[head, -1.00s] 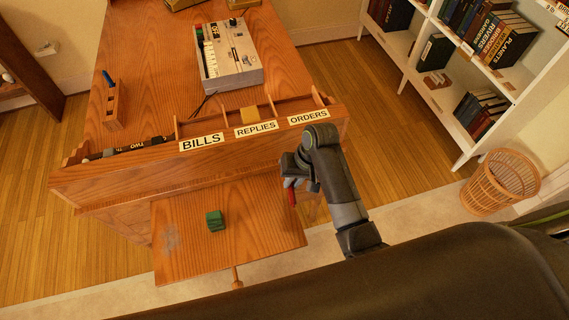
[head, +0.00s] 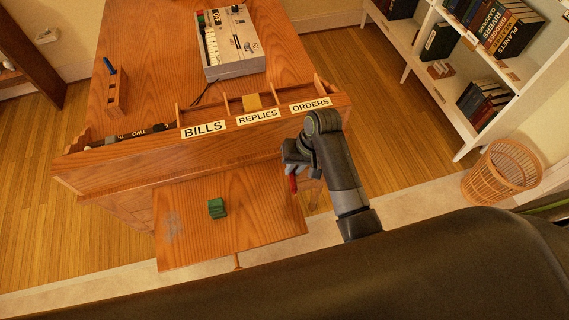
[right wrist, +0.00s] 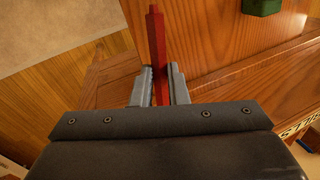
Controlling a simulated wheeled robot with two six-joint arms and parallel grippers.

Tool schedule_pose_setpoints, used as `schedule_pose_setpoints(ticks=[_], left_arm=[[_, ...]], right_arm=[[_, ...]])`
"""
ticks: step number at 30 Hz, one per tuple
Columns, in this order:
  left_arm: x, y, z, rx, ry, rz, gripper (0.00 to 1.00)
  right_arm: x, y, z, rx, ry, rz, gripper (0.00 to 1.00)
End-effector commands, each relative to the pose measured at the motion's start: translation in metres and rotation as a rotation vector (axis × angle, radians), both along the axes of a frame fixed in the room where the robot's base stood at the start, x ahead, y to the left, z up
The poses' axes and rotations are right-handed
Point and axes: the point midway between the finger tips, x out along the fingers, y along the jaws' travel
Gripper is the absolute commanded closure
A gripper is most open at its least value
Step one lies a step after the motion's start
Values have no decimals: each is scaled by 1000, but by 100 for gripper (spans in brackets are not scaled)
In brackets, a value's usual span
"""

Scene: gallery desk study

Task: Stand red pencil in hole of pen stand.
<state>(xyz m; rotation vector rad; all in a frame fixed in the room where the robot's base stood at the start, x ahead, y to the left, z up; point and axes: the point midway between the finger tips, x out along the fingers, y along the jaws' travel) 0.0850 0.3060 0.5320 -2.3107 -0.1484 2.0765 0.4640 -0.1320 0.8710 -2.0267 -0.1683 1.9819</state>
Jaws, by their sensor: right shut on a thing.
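The red pencil (head: 293,184) is held in my right gripper (head: 291,171), above the right edge of the pull-out leaf. In the right wrist view the pencil (right wrist: 157,45) stands out between the two grey fingers of the gripper (right wrist: 160,82), which are closed on its sides. The pen stand (head: 117,97) looks to be the small wooden block on the desk top at the left, with a blue pen or pencil (head: 110,66) standing in it. Its free holes are too small to make out. My left gripper is not in view.
A raised desk rail with compartments, labelled BILLS, REPLIES and ORDERS (head: 310,105), lies between leaf and desk top. A green block (head: 217,208) sits on the leaf (head: 250,225). A keyed machine (head: 235,55) stands farther back. The desk top between stand and machine is mostly clear.

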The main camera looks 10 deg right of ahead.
Motion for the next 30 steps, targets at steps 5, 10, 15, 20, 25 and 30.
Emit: schedule_pose_setpoints(ticks=[5,10,15,20,25,30], left_arm=[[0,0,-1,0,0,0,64],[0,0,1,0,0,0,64],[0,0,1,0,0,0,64],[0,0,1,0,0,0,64],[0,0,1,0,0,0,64],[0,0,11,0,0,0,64]], right_arm=[[0,0,-3,0,1,0,100],[-1,0,-25,0,6,-1,100],[-1,0,-52,-1,2,0,100],[0,0,-63,-1,2,0,100],[-1,-1,-86,-1,3,0,100],[-1,0,-94,-1,2,0,100]])
